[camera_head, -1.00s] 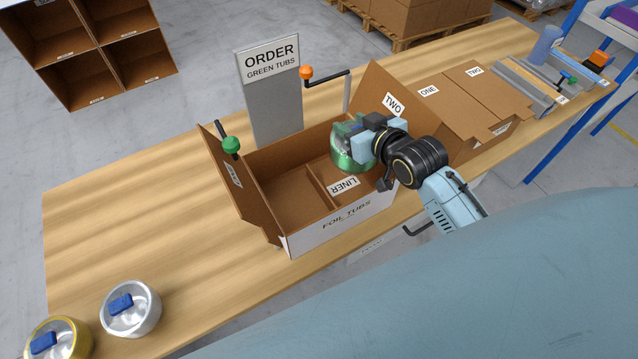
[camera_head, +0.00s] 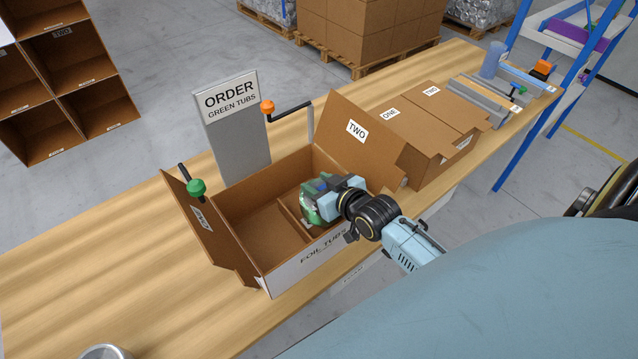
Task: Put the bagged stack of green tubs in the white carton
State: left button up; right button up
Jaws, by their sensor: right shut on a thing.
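The open white carton (camera_head: 300,266) stands on the wooden table, with brown inside walls and a front marked FOIL TUBS. A low divider splits its inside into a left and a right compartment. My right gripper (camera_head: 322,197) is shut on the bagged stack of green tubs (camera_head: 308,208), at the carton's right compartment. The stack's lower part is down within the carton's walls; whether it touches the floor I cannot tell. The gripper hides part of the stack. My left gripper is not in view.
The carton's side flaps stand open, the right one marked TWO (camera_head: 356,130). A green-knobbed crank (camera_head: 196,187) and an orange-knobbed crank (camera_head: 268,107) rise beside it. The ORDER sign (camera_head: 232,120) reads GREEN TUBS. A silver tub (camera_head: 105,352) shows at bottom left.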

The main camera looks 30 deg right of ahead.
jog(key=shift+f, duration=0.6)
jog(key=o, duration=1.2)
jog(key=shift+r, duration=0.3)
jog(key=a+v, duration=0.1)
jog(key=v, duration=1.1)
jog(key=shift+d+r+p, duration=0.35)
jog(key=shift+d+r, duration=0.05)
jog(key=shift+d, duration=0.05)
